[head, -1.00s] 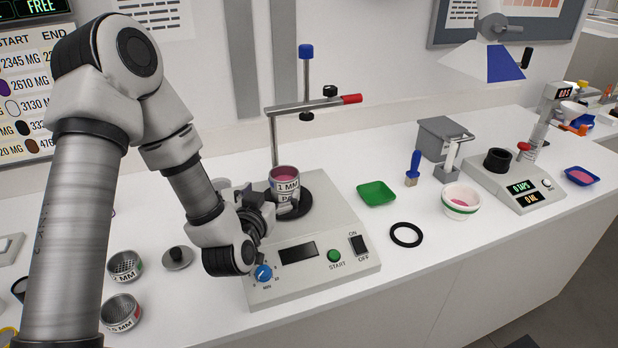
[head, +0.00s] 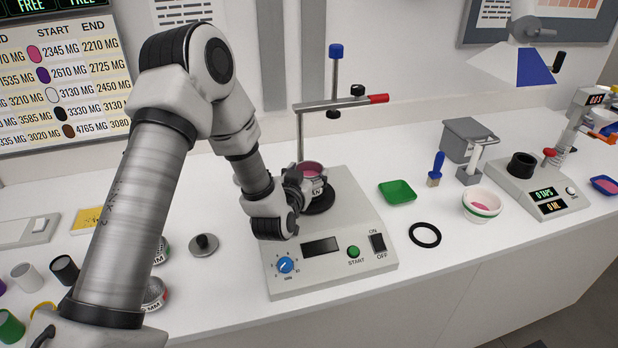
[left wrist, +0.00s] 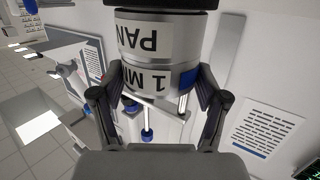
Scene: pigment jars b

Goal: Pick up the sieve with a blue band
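The sieve (left wrist: 148,76), marked 1 MM with a blue band on its side, shows upside down in the left wrist view, against the pan (left wrist: 150,38) marked PAN. In the head view my left gripper (head: 304,190) partly hides the stack. My right gripper is out of view.
The shaker (head: 330,270) carries the stack, and its clamp bar (head: 335,105) reaches over behind.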

